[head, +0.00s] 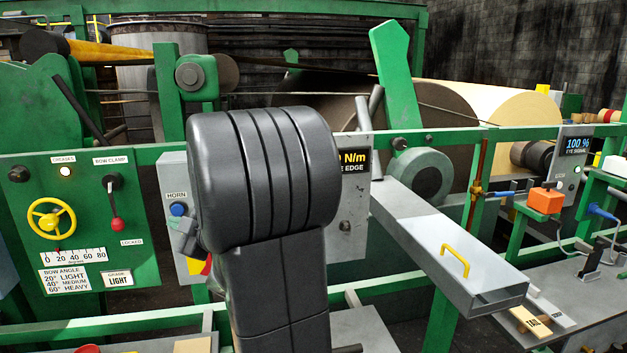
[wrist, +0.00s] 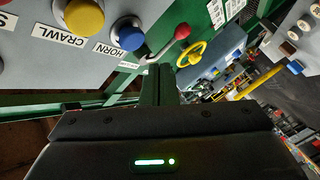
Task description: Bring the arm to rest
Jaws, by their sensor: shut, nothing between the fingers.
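My gripper (wrist: 157,72) shows in the wrist view as a dark narrow shape rising from the black housing with a green light. Its fingers are together, with nothing seen between them. Beyond the tips are the blue HORN button (wrist: 127,34) and a red-knobbed lever (wrist: 182,32); I see no clear contact with either. In the head view my thick black arm stands upright in the middle and hides most of the grey horn box. The blue HORN button also shows there (head: 178,209), just left of my arm. My fingertips are not clear in the head view.
A green panel (head: 135,265) with a yellow handwheel (head: 51,219) and the red-knobbed lever (head: 116,222) stands at left. A grey drawer-like tray (head: 440,250) with a yellow handle juts out at right. A green rail (head: 480,138) crosses behind. A yellow CRAWL button (wrist: 82,17) is near HORN.

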